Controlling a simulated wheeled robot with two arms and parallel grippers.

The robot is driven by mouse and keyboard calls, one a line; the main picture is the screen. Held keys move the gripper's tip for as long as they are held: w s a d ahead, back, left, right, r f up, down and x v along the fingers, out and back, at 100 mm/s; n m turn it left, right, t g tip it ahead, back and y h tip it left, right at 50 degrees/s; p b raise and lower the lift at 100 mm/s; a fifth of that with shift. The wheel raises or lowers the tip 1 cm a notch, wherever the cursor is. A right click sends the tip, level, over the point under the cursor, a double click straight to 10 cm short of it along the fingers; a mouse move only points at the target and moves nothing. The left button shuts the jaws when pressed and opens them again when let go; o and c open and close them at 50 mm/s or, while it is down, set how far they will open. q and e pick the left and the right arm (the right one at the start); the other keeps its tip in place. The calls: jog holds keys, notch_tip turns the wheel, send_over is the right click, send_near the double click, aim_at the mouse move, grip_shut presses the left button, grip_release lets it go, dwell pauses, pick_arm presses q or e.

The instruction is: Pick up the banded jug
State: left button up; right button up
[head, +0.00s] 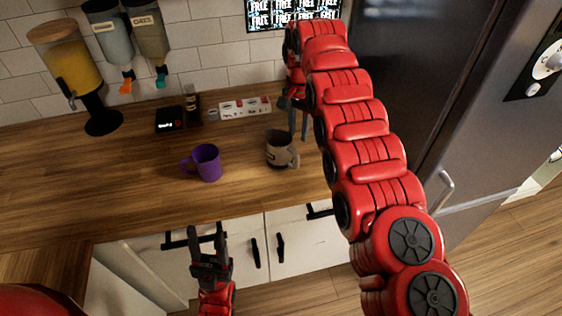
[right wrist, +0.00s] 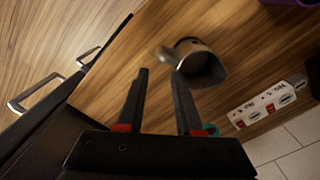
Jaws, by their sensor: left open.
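The banded jug (head: 279,147) stands upright on the wooden counter, grey-beige with a darker band and its handle to the right. In the right wrist view the jug (right wrist: 205,66) lies just beyond the fingertips, its handle near the gap between them. My right gripper (head: 298,128) is open and empty, pointing down behind and right of the jug; it also shows in the right wrist view (right wrist: 160,76). I cannot tell whether a finger touches the jug. My left gripper (head: 207,236) is open and empty, low in front of the cabinet doors.
A purple mug (head: 206,163) stands left of the jug. Behind are a small black scale (head: 170,120), a white box strip (head: 245,107) and a juice dispenser (head: 73,68). A dark fridge (head: 405,60) stands at the right. The counter's left front is clear.

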aim_at(297, 158)
jog(key=shift+s+f, duration=0.1)
jog(key=shift+f, duration=0.45)
notch_tip(297, 158, down, 5)
jog(key=shift+f+p, duration=0.1)
jog(key=shift+p, duration=0.75)
jog(key=shift+f+p, duration=0.3)
jog(key=shift+p, duration=0.05)
notch_tip(297, 158, down, 4)
jog(key=shift+d+f+p, duration=0.1)
jog(key=shift+p, duration=0.7)
jog(key=shift+f, duration=0.3)
grip_shut()
